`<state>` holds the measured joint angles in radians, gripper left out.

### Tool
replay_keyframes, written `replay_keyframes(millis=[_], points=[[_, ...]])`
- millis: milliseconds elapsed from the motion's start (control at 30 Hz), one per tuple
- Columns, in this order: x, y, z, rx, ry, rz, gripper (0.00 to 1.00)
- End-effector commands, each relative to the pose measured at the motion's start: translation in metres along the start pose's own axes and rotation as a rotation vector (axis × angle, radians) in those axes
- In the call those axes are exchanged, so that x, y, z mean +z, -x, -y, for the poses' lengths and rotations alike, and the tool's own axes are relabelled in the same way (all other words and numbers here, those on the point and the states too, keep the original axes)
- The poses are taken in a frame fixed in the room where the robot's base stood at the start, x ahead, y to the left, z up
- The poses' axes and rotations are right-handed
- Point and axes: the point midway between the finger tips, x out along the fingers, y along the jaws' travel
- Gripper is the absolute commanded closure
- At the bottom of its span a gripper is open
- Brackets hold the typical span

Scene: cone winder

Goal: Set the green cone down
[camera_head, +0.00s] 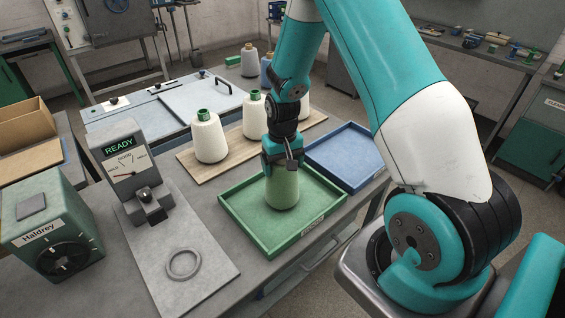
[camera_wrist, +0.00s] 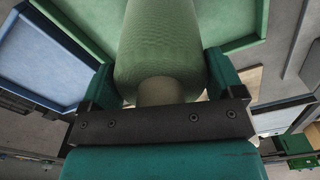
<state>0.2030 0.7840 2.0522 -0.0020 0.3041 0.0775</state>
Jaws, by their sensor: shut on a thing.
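The green cone (camera_head: 283,190) stands upright inside the green tray (camera_head: 235,217), near its middle. Its base looks to be on or very close to the tray floor; I cannot tell for certain whether it touches. My gripper (camera_head: 283,160) is above the tray and shut on the top of the cone. In the wrist view the green cone (camera_wrist: 160,50) fills the upper middle, with its pale narrow end between the fingers of my gripper (camera_wrist: 165,92). The green tray (camera_wrist: 240,45) shows around it.
A blue tray (camera_head: 345,155) adjoins the green tray behind and to the right. White cones (camera_head: 209,138) stand on a wooden board (camera_head: 190,165) behind. A gauge reading READY (camera_head: 125,160) and a grey plate with a ring (camera_head: 184,264) are at left, beside a Haldrey box (camera_head: 50,232).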

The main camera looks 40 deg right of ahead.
Motion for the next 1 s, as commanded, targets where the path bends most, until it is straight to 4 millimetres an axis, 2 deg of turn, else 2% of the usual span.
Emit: replay_keyframes(millis=[133, 167, 200, 233, 433, 567, 667, 1000], points=[[0.0, -0.003, 0.0, 0.0, 0.0, 0.0, 0.41], [0.0, -0.003, 0.0, 0.0, 0.0, 0.001, 0.11], [0.0, -0.002, 0.0, 0.0, 0.0, 0.0, 0.01], [0.0, -0.002, 0.0, 0.0, 0.0, 0.0, 0.0], [0.0, -0.001, 0.0, 0.0, 0.0, 0.0, 0.0], [-0.001, 0.007, 0.0, 0.0, 0.0, -0.003, 0.0], [-0.001, 0.022, 0.0, 0.0, 0.0, -0.004, 0.0], [-0.001, 0.095, 0.0, 0.0, 0.0, -0.004, 0.0]])
